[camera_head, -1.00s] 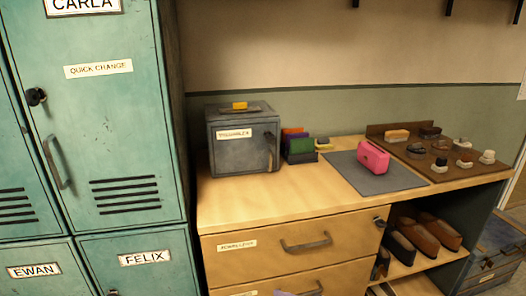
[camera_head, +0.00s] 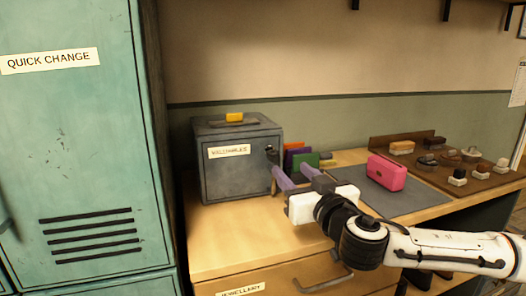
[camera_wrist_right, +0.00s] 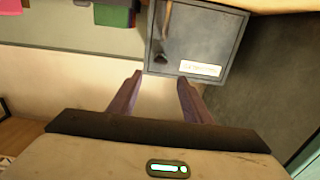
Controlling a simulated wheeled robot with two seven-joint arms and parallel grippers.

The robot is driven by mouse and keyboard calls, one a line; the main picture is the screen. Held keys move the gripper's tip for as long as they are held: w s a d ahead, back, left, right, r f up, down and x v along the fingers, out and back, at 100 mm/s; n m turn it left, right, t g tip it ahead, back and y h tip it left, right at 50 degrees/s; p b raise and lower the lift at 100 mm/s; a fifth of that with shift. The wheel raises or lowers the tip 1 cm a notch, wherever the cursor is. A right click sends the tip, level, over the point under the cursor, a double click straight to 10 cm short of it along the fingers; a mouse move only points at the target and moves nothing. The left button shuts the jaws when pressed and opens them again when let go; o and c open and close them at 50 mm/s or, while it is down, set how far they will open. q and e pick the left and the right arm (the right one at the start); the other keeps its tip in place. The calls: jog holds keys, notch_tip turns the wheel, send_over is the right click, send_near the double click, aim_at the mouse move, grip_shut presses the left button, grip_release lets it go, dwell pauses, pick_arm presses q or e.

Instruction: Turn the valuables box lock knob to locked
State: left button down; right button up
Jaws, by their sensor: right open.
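The grey metal valuables box (camera_head: 228,180) stands at the left of the wooden counter, its door shut and labelled. Its dark lock knob (camera_head: 270,150) is near the door's right side, just above my gripper's left finger; its exact turn is too small to read. In the right wrist view, the picture is upside down and the knob (camera_wrist_right: 161,58) lies just beyond and between the fingertips. My right gripper (camera_head: 293,172) is open and empty in front of the box's right side, apart from the knob. The left gripper is not in view.
Coloured wallets (camera_head: 298,157) stand right of the box. A green locker (camera_head: 85,140) rises close on the left. A yellow item (camera_head: 234,117) sits on the box.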

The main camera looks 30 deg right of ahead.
aim_at(275, 154)
jog(key=p+x, duration=0.1)
jog(key=x, duration=0.9)
jog(key=shift+w+r+p, duration=0.1)
jog(key=shift+w+p, duration=0.1)
jog(key=shift+p, duration=0.2)
jog(key=shift+w, duration=0.1)
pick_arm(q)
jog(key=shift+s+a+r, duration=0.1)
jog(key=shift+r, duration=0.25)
pick_arm(e)
jog(key=c, duration=1.1)
